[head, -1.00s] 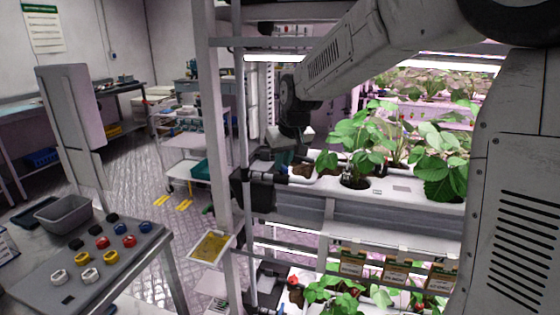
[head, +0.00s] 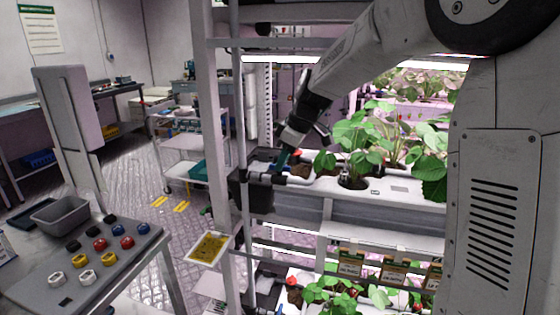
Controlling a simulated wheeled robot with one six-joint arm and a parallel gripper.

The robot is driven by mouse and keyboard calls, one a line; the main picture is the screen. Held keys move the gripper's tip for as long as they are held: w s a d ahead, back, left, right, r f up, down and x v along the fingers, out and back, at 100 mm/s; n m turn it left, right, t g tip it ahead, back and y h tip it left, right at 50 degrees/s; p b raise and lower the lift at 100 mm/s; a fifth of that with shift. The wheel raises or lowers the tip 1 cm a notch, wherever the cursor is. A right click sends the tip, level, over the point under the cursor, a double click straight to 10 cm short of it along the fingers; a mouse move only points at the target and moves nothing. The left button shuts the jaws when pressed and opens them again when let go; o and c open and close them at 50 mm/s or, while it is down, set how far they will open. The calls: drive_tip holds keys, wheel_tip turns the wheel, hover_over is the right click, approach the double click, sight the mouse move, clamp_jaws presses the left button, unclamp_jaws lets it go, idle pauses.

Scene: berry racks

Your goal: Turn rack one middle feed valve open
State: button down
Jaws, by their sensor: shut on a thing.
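The middle feed valve (head: 265,178) sits on the pipe at the left end of rack one's middle planting channel (head: 400,188). It is dark and small, with white pipe on its right. My gripper (head: 282,160) comes down from the upper right, tilted, with its teal tips at the valve. It is shut on the valve's handle, which is mostly hidden by the tips. The handle's exact angle cannot be told.
The rack's upright post (head: 208,120) stands just left of the valve. Strawberry plants (head: 358,142) grow in the channel to the right. A yellow sticky card (head: 209,247) hangs lower left. A grey bench (head: 95,265) with coloured knobs stands at front left.

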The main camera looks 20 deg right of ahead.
drive_tip(key=shift+w+d+n, duration=0.1)
drive_tip(key=shift+n, duration=0.2)
drive_tip(key=c, duration=1.4)
unclamp_jaws()
drive_tip(key=shift+c, duration=0.2)
drive_tip(key=shift+d+r, duration=0.15)
drive_tip(key=shift+r, duration=0.4)
drive_tip(key=shift+s+d+r, duration=0.7)
drive_tip(key=shift+d+r, duration=0.2)
drive_tip(key=s+d, duration=0.6)
drive_tip(key=d, duration=0.2)
drive_tip(key=shift+s+d, duration=0.15)
drive_tip(key=shift+d, duration=0.15)
